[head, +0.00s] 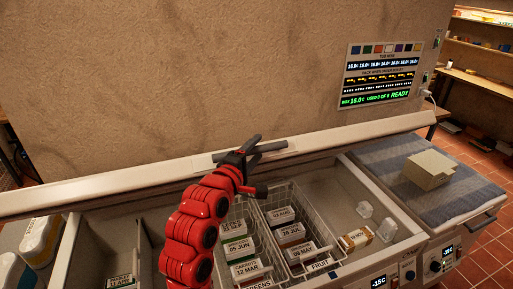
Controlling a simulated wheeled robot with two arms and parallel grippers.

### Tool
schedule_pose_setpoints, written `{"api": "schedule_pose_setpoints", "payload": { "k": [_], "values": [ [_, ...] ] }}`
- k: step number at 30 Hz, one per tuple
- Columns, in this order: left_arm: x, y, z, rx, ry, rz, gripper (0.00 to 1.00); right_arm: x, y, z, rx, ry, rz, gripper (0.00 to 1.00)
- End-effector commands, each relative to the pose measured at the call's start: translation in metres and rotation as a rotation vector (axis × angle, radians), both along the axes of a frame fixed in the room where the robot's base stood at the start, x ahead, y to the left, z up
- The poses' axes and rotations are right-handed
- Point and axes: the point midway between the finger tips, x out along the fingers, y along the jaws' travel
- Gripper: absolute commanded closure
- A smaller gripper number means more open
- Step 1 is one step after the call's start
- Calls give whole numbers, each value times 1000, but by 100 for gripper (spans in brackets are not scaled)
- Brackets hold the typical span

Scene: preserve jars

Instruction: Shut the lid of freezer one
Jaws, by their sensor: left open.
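The open freezer (335,186) fills the lower middle, with its inside in plain sight. I cannot read a number naming this freezer. My left gripper (256,168) is open, with its dark fingers at the handle and lid edge. The fingers overlap the handle in the picture; I cannot tell whether they touch it. My red left arm hides part of the freezer's inside. My right gripper is not in view.
Wire baskets (262,222) of labelled cartons and a loose carton (356,240) are inside the freezer. A closed freezer with a striped blue cover (397,166) stands at the right, bearing a pale box (429,169). A lit display panel (382,75) is on the wall behind.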

Motion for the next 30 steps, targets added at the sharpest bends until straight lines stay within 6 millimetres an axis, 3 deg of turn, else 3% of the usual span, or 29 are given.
{"api": "schedule_pose_setpoints", "payload": {
  "k": [3,12,30],
  "values": [
    [0,0,0,0,0,0,47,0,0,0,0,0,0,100],
    [0,0,0,0,0,0,100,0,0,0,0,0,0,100],
    [0,0,0,1,0,1,100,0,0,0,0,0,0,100]
  ]
}}
